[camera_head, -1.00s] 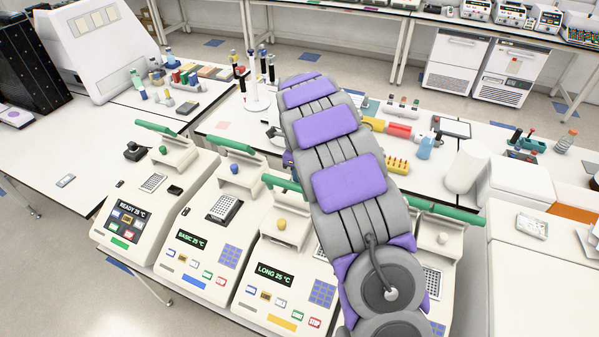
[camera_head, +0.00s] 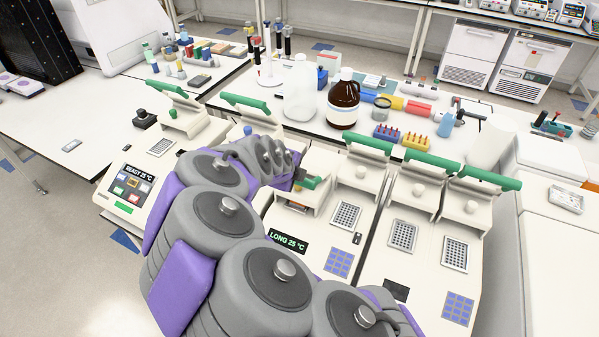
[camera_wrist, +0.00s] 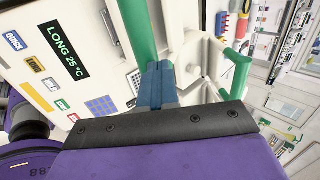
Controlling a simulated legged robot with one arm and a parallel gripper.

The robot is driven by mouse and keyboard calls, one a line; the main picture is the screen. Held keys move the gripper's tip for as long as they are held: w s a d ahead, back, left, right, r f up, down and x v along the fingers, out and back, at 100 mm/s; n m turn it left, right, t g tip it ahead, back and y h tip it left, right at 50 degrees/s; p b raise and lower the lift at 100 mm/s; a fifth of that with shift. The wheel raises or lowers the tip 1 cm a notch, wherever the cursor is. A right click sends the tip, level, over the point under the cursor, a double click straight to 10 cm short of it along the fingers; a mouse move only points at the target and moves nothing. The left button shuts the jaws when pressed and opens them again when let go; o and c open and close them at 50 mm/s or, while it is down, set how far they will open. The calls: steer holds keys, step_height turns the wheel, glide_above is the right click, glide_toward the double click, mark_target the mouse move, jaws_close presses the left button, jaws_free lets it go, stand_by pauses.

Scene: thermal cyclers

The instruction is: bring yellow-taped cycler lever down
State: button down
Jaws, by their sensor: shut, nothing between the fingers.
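The cycler reading LONG 25 °C (camera_head: 288,243) stands at the centre of the head view; its yellow tape is hidden behind my arm. It also shows in the wrist view (camera_wrist: 65,50). Its left green lever (camera_head: 308,184) is mostly hidden by my arm, with a short piece visible low over the lid. In the wrist view this lever's green bar (camera_wrist: 138,32) runs up from my fingertips. My gripper (camera_wrist: 157,82) is shut and empty, its blue fingers against or very close to the bar; contact is unclear. In the head view my gripper is largely hidden by the arm.
A neighbouring raised green lever (camera_head: 370,142) stands just right, with further raised levers (camera_head: 432,160) beyond it. The READY cycler (camera_head: 135,185) is at left. A brown bottle (camera_head: 343,105) and a clear jug (camera_head: 300,95) stand on the bench behind.

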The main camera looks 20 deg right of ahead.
steer(key=s+a+f+b, duration=0.3)
steer(key=f+b, duration=0.5)
steer(key=f, duration=0.2)
steer(key=shift+a, duration=0.35)
steer(key=shift+s, duration=0.1)
steer(key=shift+d, duration=0.1)
